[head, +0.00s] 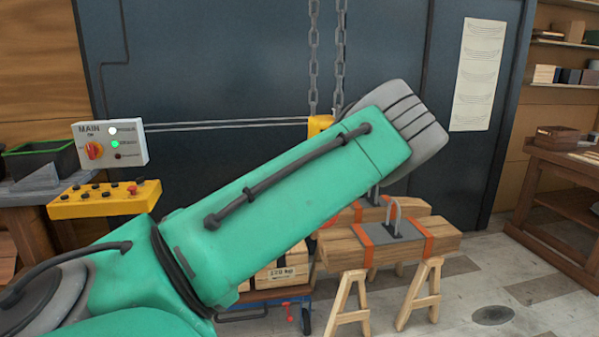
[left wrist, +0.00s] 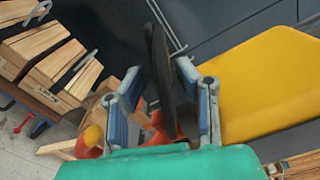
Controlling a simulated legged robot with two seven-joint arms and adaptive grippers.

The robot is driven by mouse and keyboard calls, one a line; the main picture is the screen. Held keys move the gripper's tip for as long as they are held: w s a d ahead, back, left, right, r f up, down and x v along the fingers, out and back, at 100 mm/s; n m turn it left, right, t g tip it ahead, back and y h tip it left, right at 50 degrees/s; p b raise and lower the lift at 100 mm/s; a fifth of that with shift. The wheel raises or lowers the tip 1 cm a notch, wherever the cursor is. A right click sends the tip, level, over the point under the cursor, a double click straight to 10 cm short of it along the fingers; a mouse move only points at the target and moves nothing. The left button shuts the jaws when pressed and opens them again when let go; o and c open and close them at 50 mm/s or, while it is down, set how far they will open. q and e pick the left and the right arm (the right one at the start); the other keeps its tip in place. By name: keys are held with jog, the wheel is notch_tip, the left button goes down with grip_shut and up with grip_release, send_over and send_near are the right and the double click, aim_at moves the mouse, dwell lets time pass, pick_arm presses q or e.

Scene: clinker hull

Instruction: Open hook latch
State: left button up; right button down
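A yellow hook block (head: 321,124) hangs on two chains in the head view, mostly behind my green left arm. It seems to be the large yellow body at the right of the left wrist view (left wrist: 270,85). A red-orange part, likely the hook (left wrist: 163,126), shows low between my fingers in that view. A small red patch also shows beside my arm in the head view. My left gripper (left wrist: 172,70) has dark fingers close to the yellow body; whether they touch or hold anything is unclear. I cannot make out the latch. My right gripper is in neither view.
A wooden beam with orange bands and metal handles (head: 380,242) rests on trestles (head: 345,300). A cart with wooden crates (head: 280,275) stands behind my arm. A MAIN switch box (head: 110,142) and yellow button panel (head: 104,199) are at left. A workbench (head: 560,190) stands right.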

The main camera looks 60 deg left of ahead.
pick_arm(q)
jog(key=shift+s+d+f, duration=0.15)
jog(key=shift+d, duration=0.2)
jog(key=v, duration=1.1)
jog(key=shift+d, duration=0.2)
jog(key=shift+a, duration=0.1)
jog(key=shift+a, duration=0.1)
